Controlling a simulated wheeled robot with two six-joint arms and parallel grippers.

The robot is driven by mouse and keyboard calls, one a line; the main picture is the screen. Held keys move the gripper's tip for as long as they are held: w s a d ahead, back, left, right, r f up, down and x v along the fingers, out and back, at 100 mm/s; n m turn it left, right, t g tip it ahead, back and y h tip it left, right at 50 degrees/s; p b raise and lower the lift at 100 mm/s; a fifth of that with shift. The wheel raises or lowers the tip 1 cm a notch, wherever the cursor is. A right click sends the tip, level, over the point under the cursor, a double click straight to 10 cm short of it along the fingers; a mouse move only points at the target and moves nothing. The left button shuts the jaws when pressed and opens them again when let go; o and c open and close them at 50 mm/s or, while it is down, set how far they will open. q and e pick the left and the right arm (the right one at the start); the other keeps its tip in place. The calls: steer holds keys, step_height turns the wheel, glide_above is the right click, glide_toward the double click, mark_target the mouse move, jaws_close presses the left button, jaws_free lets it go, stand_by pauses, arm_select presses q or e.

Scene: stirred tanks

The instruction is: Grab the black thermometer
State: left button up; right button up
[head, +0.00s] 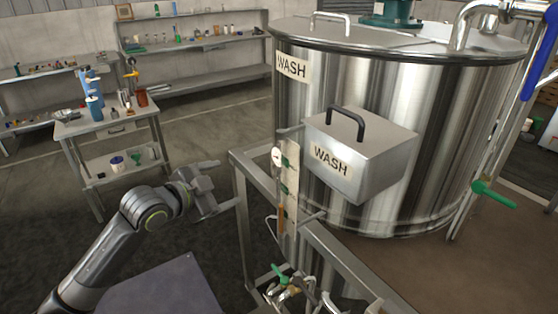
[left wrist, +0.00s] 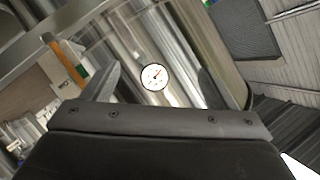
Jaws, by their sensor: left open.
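The thermometer (head: 277,156) shows as a small round white dial with a thin dark rim, on a pale upright panel of the metal frame in front of the big tank. In the left wrist view its dial (left wrist: 155,77) faces me, with a red needle, and appears between my two fingers. My left gripper (head: 228,183) is open and empty, left of the frame and a little lower than the dial in the head view. It is apart from the dial. The thermometer's stem is hidden. My right gripper is not in view.
The steel frame (head: 243,215) stands close to my left gripper. A steel box (head: 375,165) labelled WASH and the large tank (head: 440,120) are behind it. Pipes with a green valve handle (head: 279,272) are below. A small table (head: 112,127) stands left, with open floor around.

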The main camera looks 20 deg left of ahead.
arm_select(q)
step_height(320, 180, up, 5)
steer(key=s+d+m+h, duration=0.1)
steer(key=s+d+m, duration=0.1)
steer(key=d, duration=0.1)
steer(key=p+x, duration=0.2)
steer(key=x, duration=0.3)
steer(key=p+x, duration=0.3)
steer(key=x, duration=0.3)
steer(key=r+p+x, duration=0.1)
steer(key=p+x, duration=0.1)
steer(key=x, duration=0.4)
steer(key=shift+w+d+f, duration=0.1)
steer(key=shift+w+d, duration=0.05)
steer(key=shift+d, duration=0.2)
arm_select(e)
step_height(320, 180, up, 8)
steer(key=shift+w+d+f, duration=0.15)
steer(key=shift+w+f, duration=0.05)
